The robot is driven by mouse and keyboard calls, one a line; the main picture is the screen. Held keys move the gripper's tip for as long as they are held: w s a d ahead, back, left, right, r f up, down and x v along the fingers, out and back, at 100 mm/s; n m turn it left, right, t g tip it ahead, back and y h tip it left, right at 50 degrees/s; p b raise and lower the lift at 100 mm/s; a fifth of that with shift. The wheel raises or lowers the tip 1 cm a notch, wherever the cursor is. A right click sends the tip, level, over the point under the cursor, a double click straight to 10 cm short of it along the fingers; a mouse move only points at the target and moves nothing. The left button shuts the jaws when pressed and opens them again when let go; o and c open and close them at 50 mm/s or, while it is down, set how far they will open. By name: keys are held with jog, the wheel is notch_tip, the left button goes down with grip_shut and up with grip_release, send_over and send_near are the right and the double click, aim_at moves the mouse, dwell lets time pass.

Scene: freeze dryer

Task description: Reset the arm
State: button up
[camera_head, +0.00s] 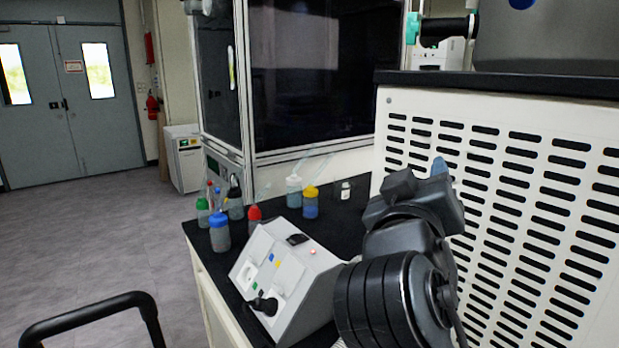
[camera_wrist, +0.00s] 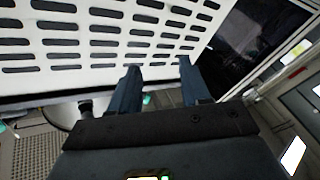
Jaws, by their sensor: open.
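My arm rises at the right of the head view, folded in front of a white slotted cabinet (camera_head: 500,200). My gripper (camera_head: 440,168) is at its upper end, and only a bluish fingertip shows clearly there. In the wrist view my gripper (camera_wrist: 160,82) shows two dark blue fingers spread apart with nothing between them. The slotted white panel (camera_wrist: 110,45) of the cabinet lies beyond the fingertips; I cannot tell the exact gap.
A dark bench (camera_head: 335,222) holds a white control box (camera_head: 285,275) and several bottles, among them a blue-capped one (camera_head: 220,235) and a yellow-capped one (camera_head: 310,203). A glass-fronted enclosure (camera_head: 325,75) stands behind. Open floor (camera_head: 90,235) lies at left, before grey double doors (camera_head: 75,120).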

jog(key=s+d+f+n+y, duration=0.1)
jog(key=s+f+y, duration=0.2)
jog(key=s+f, duration=0.4)
jog(key=s+d+f+n+g+y, duration=0.15)
jog(key=s+f, duration=0.25)
jog(key=f, duration=0.6)
jog(key=s+d+f+n+y, duration=0.1)
jog(key=s+f+n+y, duration=0.15)
jog(key=s+f, duration=0.55)
jog(key=s, duration=0.3)
jog(key=s+d+f+m+y, duration=0.1)
jog(key=s+f, duration=0.1)
jog(key=s, duration=0.2)
jog(key=s+f+m+g+y, duration=0.1)
jog(key=s+f, duration=0.1)
jog(key=s, duration=0.2)
jog(key=shift+s+d, duration=0.2)
jog(key=shift+d, duration=0.15)
jog(key=s+r+m, duration=0.1)
jog(key=s+m, duration=0.1)
jog(key=s, duration=0.4)
jog(key=s+d+r+m, duration=0.1)
jog(key=s+r+m, duration=0.1)
jog(key=s, duration=0.5)
jog(key=shift+s+d+g+h, duration=0.3)
jog(key=shift+g, duration=0.05)
